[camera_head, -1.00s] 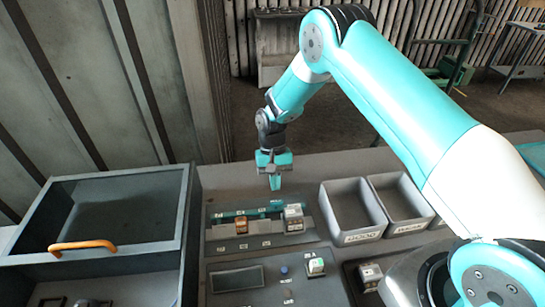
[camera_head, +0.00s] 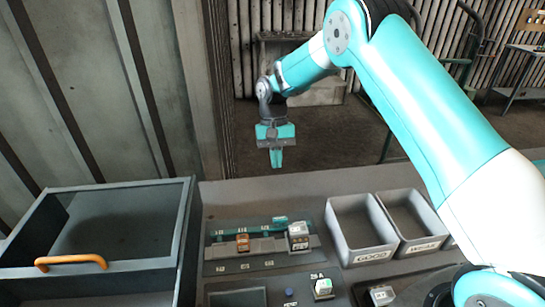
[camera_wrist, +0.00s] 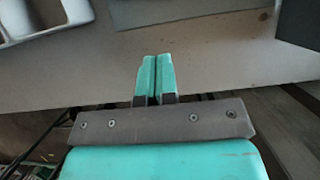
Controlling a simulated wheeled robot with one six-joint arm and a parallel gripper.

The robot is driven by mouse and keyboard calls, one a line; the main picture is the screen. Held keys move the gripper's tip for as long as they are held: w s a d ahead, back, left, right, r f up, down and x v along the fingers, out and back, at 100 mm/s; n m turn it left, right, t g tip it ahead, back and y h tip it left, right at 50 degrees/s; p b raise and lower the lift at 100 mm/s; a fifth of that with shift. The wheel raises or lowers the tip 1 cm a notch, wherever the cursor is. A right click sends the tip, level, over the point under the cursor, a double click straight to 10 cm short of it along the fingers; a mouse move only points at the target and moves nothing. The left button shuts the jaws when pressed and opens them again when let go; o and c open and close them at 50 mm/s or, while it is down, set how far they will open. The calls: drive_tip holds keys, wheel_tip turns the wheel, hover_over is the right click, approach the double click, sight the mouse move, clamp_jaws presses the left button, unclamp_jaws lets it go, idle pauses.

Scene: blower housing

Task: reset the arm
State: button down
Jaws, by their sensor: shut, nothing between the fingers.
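My gripper (camera_head: 276,158) hangs from the teal and white arm, pointing down, above the far edge of the grey workbench (camera_head: 262,190) in the head view. Its two teal fingers are together with nothing between them. In the wrist view the closed fingers (camera_wrist: 155,78) show against the plain grey bench top. The gripper touches nothing that I can see.
A rail panel (camera_head: 228,267) with an orange block (camera_head: 243,243) and a white-grey block (camera_head: 298,236) lies below the gripper. Two grey bins (camera_head: 345,258) (camera_head: 432,243) stand right. A box with an orange handle (camera_head: 70,260) stands left. Behind the bench is open floor.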

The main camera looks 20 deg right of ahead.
drive_tip(key=shift+r, duration=0.1)
drive_tip(key=s+a+r+n+t+y+b, duration=0.15)
drive_tip(key=s+a+r+n, duration=0.3)
drive_tip(key=s+r, duration=0.7)
drive_tip(key=s+a+r+n+t+y, duration=0.1)
drive_tip(key=s+r+n, duration=0.1)
drive_tip(key=s, duration=0.8)
drive_tip(key=s+a+r+n+t+b, duration=0.1)
drive_tip(key=s+n+t, duration=0.1)
drive_tip(key=s, duration=0.8)
drive_tip(key=shift+s+r+n+y, duration=0.3)
drive_tip(key=shift+r+n+y, duration=0.1)
drive_tip(key=shift+n, duration=0.15)
drive_tip(key=shift+a, duration=0.1)
